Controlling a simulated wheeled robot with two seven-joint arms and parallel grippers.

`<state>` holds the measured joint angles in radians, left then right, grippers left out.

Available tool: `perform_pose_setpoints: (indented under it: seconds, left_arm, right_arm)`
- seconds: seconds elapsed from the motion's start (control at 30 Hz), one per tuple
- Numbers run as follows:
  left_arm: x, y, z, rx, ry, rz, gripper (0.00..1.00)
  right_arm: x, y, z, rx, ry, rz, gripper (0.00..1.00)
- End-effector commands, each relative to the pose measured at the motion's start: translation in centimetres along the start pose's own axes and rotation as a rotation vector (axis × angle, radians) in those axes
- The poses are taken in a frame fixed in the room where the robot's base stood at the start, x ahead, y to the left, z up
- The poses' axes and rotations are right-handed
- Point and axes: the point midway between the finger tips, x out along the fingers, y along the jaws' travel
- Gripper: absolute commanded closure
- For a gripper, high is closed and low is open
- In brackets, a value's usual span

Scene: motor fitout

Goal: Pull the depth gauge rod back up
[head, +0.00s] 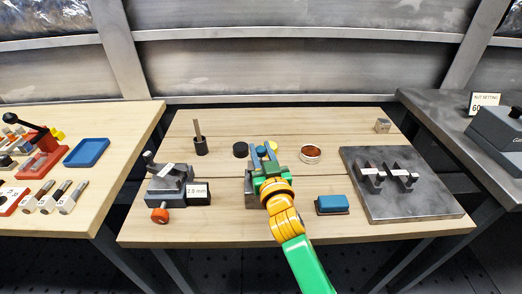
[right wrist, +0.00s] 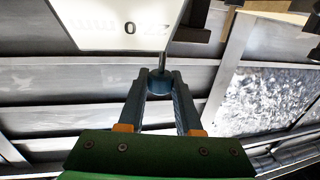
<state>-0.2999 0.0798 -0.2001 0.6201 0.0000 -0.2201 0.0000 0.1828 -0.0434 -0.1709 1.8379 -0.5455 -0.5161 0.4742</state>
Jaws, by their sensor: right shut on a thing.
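My right gripper (head: 261,148) is over the middle of the wooden bench. It is shut on a small dark blue round knob, which shows between the fingertips in the head view (head: 261,151) and in the right wrist view (right wrist: 160,84). A thin grey rod (right wrist: 163,61) runs from the knob toward a white plate with upside-down figures (right wrist: 125,25), only partly readable. A grey block (head: 249,193) shows beside and below the gripper in the head view; the gripper hides most of it. How far the rod stands out is hard to tell. My left gripper is not in view.
A grey vise-like fixture (head: 170,180) with an orange knob stands left. A black puck (head: 240,149), a copper-lined ring (head: 310,153) and a blue block (head: 332,204) are near the gripper. A metal plate (head: 430,205) with two dark clamps lies right. The bench front is mostly clear.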

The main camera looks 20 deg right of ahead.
Motion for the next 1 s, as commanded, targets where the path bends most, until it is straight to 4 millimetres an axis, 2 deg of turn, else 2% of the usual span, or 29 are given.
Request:
perform_pose_setpoints:
  seconds: [0.87, 1.0]
  left_arm:
    - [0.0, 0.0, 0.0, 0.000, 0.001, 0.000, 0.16]
    - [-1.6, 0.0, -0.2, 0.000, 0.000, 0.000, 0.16]
  right_arm:
    - [0.0, 0.0, 0.0, 0.000, 0.000, 0.000, 1.00]
    - [0.0, 0.0, -1.6, 0.000, -0.001, 0.001, 1.00]
